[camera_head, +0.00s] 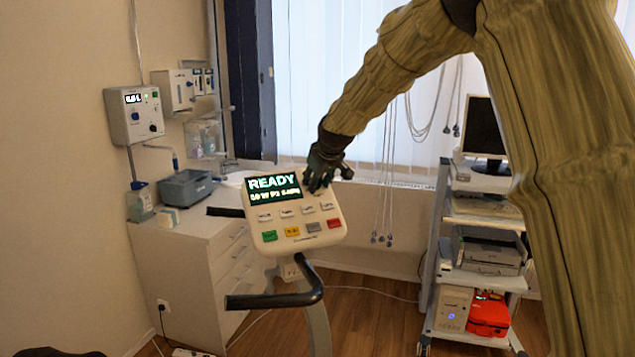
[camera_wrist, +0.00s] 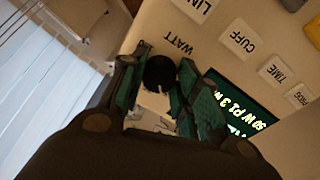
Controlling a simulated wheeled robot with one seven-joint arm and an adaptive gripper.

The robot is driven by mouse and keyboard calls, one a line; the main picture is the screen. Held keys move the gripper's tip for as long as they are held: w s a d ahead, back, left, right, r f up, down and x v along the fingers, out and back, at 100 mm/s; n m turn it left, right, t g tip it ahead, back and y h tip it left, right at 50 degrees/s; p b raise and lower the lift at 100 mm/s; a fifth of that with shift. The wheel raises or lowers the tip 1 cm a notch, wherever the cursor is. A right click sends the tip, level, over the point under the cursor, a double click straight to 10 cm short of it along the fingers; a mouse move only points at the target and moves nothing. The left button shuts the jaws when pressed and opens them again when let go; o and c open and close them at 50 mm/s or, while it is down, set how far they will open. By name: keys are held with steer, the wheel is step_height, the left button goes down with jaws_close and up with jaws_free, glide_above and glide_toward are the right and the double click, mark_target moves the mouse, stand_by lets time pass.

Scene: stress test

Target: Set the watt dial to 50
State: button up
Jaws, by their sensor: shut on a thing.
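The ergometer's control panel (camera_head: 292,236) faces me in the head view. Its display (camera_head: 273,188) shows READY, with a small second line that seems to read 50 W. The black round watt dial (camera_wrist: 159,72) shows in the wrist view beside the printed word WATT. My gripper (camera_head: 317,187) is at the panel's upper right corner and hides the dial in the head view. In the wrist view my gripper (camera_wrist: 160,80) has one finger on each side of the dial and is shut on it.
Several labelled buttons and coloured keys (camera_head: 292,231) lie below the display. Black handlebars (camera_head: 285,298) stick out under the panel. A drawer cabinet (camera_head: 195,260) stands behind at left, and a shelf trolley (camera_head: 480,210) with a monitor stands at right.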

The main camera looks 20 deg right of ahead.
steer(key=shift+w+r+m, duration=0.2)
steer(key=shift+r+m, duration=0.1)
steer(key=shift+r, duration=0.15)
steer(key=o, duration=0.6)
steer(key=shift+c, duration=0.2)
steer(key=o, duration=0.4)
steer(key=shift+o, duration=0.3)
steer(key=shift+s+f, duration=0.1)
steer(key=shift+f, duration=0.15)
steer(key=v, duration=1.2)
